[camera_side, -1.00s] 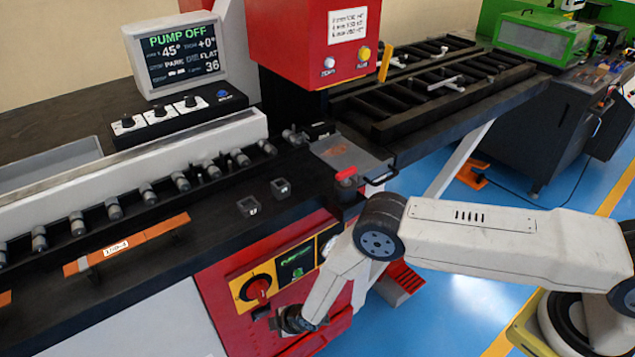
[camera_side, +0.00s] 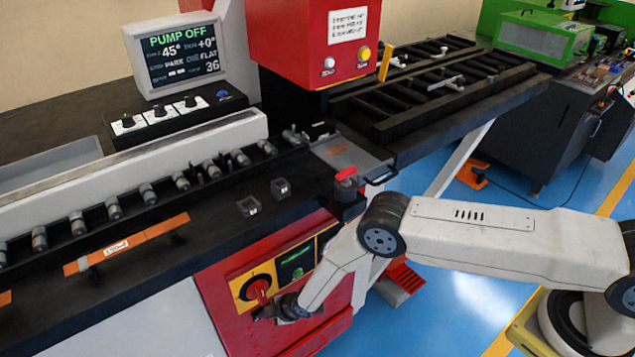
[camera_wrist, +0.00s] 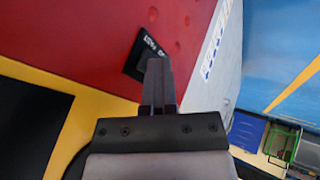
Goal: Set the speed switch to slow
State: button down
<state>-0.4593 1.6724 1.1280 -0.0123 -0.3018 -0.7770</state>
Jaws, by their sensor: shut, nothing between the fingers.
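A small black plate (camera_wrist: 146,52) with tiny white lettering, probably the speed switch's plate, is on the red cabinet face in the wrist view. Its lettering is too small to read surely, and my fingers hide part of it, so the lever's position does not show. In the side view the black plate (camera_side: 262,313) sits below the red rotary knob (camera_side: 257,289). My gripper (camera_wrist: 157,75) is shut and empty, with its fingertips at the plate's lower right edge. Contact cannot be told. In the side view my gripper (camera_side: 277,309) is low at the cabinet front.
The knob's yellow panel (camera_side: 242,291) and a green-lit button panel (camera_side: 296,262) are just above my gripper. The monitor (camera_side: 178,55) reads PUMP OFF; its speed line is unreadable. A red-topped post (camera_side: 346,175) stands on the bench above my arm. Blue floor (camera_side: 450,300) is open at right.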

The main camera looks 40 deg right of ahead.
jog(key=shift+a, duration=0.15)
jog(key=shift+s+a, duration=0.25)
jog(key=shift+a, duration=0.35)
jog(key=shift+s, duration=0.2)
dwell(0.4)
jog(key=s+f+v, duration=0.1)
jog(key=v, duration=1.1)
jog(key=shift+s+d+f, duration=0.25)
jog(key=shift+s+d, duration=0.1)
jog(key=shift+s, duration=0.05)
dwell(0.4)
jog(key=shift+r, duration=0.1)
